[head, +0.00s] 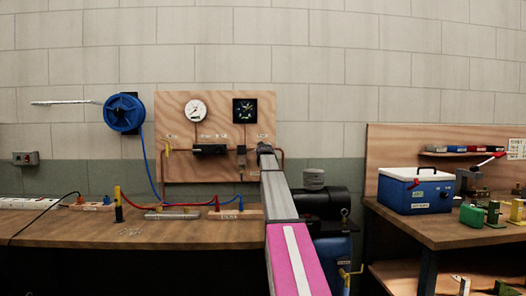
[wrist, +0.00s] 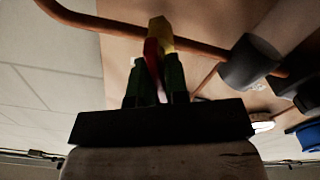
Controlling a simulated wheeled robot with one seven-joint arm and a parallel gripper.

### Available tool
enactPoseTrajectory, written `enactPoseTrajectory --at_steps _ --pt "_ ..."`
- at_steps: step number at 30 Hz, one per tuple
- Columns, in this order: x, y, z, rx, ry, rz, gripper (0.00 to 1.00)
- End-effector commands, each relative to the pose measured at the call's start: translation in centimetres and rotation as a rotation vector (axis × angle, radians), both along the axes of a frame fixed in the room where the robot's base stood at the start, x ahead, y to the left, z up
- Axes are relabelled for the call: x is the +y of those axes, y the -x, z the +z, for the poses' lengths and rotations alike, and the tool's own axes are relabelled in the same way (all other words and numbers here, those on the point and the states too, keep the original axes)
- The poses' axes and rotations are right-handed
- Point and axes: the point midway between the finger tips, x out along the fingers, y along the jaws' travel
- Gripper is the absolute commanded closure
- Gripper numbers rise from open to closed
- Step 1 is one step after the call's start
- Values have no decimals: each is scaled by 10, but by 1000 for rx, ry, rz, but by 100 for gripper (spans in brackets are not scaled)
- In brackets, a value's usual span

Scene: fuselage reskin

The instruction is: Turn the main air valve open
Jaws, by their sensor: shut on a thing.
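My gripper (wrist: 155,75) fills the middle of the wrist view, with dark green fingers close together. It is shut on a yellow-and-red piece (wrist: 160,38) beside a copper pipe (wrist: 195,38); this looks like the main air valve's handle. A grey cylindrical fitting (wrist: 250,62) sits on the pipe. In the head view, my arm reaches to the right side of the wooden panel (head: 220,112), and its end hides the valve there. The handle's exact angle cannot be told.
The workbench (head: 190,233) holds hoses and strips. A dark compressor (head: 322,203) stands right of my arm.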

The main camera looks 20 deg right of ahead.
Motion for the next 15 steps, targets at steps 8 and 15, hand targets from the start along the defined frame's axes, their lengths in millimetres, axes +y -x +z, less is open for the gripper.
enactPoseTrajectory --at_steps 8,15 --pt "1 0 -1 73 253 0 100" --pt "2 0 -2 136 473 0 100"
